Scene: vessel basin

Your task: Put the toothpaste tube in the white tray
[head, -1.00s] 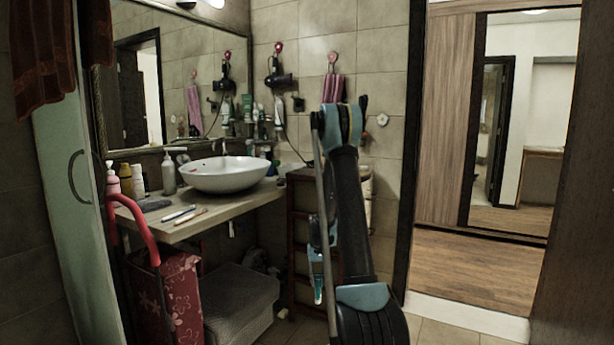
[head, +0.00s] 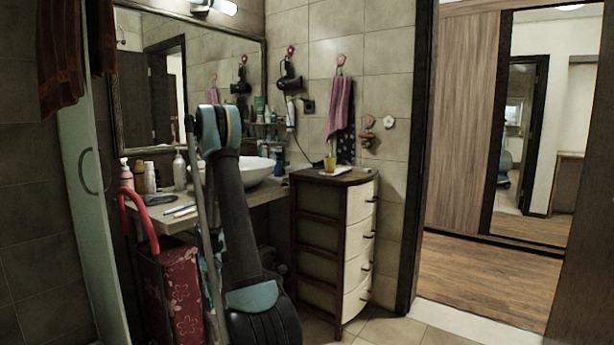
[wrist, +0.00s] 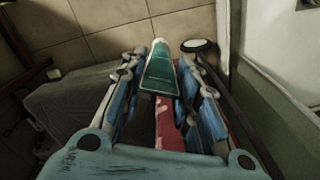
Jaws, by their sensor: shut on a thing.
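The toothpaste tube (wrist: 160,72), teal with a pale end, sits between the blue fingers of my gripper (wrist: 160,68) in the wrist view. The gripper is shut on it, and the tube points away from the palm, clear of the floor. In the head view my gripper is mostly hidden behind my arm, with only bits of blue showing at the arm's left. A small pale, flat thing (head: 345,171) lies on the drawer cabinet by a yellow cup; it may be the white tray, but it is too small to be sure.
The drawer cabinet (head: 334,245) stands right of my arm, with a yellow cup (head: 330,162) on top. The counter (head: 165,222) with the basin (head: 253,170) is behind my arm. A red flowered box (head: 175,295) stands at the left. Floor is clear at the right.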

